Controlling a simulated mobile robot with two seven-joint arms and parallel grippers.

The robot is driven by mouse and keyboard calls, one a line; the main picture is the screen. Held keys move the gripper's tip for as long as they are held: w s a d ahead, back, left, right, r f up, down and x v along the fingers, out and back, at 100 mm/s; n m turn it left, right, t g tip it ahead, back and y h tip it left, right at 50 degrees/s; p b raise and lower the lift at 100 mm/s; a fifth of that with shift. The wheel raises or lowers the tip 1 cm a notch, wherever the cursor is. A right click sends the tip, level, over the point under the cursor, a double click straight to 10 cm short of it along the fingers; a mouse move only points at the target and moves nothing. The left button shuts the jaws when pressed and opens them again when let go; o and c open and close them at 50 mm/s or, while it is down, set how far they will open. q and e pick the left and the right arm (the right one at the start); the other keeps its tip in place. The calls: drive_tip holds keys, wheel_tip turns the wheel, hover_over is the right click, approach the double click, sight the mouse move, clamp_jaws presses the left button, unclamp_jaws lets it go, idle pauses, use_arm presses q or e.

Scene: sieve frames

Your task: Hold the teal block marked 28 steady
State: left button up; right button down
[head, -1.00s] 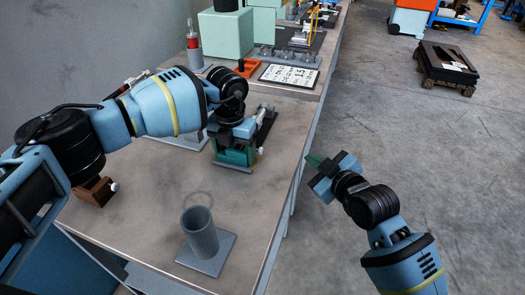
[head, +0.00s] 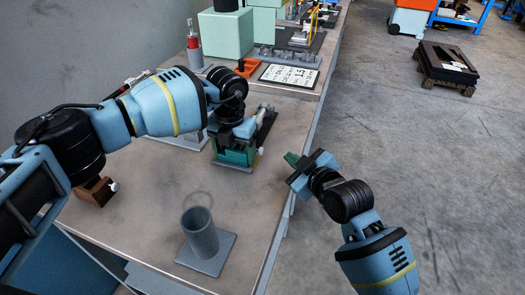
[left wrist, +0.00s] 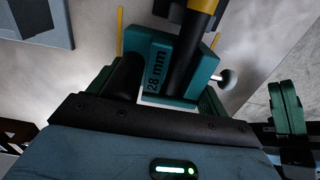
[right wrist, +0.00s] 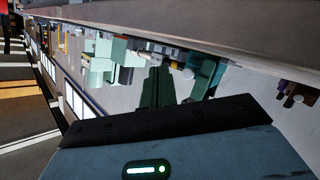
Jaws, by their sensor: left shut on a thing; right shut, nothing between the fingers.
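The teal block marked 28 mm (left wrist: 158,62) sits in the middle of the left wrist view. A black cylinder with a yellow end (left wrist: 197,30) crosses its face, and a white knob (left wrist: 226,79) stands at its right side. My left gripper (left wrist: 158,90) is shut on the block, with green fingers at both sides. In the head view the block (head: 235,156) is partly hidden under my left wrist, low over the bench. My right gripper (head: 292,160) is shut and empty by the bench's right edge, apart from the block. Its dark green fingers also show in the right wrist view (right wrist: 158,88).
A grey tube on a square base (head: 198,232) stands at the bench front. A brown block with a white knob (head: 95,191) lies at the left. A printed card (head: 289,76) and pale green boxes (head: 226,37) are farther back. The front bench surface (head: 145,215) is mostly clear.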

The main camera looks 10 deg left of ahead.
drive_tip(key=shift+w+a, duration=0.15)
drive_tip(key=shift+a, duration=0.85)
drive_tip(key=shift+w+a, duration=0.15)
drive_tip(key=shift+a, duration=0.85)
drive_tip(key=shift+a, duration=0.1)
idle(0.5)
drive_tip(key=shift+w+a, duration=0.1)
drive_tip(key=shift+a, duration=0.2)
drive_tip(key=shift+w+a, duration=0.1)
drive_tip(key=shift+a, duration=0.6)
idle(1.1)
drive_tip(key=shift+d, duration=0.15)
drive_tip(key=shift+s+d, duration=0.2)
drive_tip(key=shift+d, duration=0.75)
drive_tip(key=shift+d, duration=0.1)
drive_tip(key=shift+s+d, duration=0.25)
drive_tip(key=shift+d, duration=0.95)
drive_tip(key=shift+s+d, duration=0.2)
drive_tip(key=shift+d, duration=0.95)
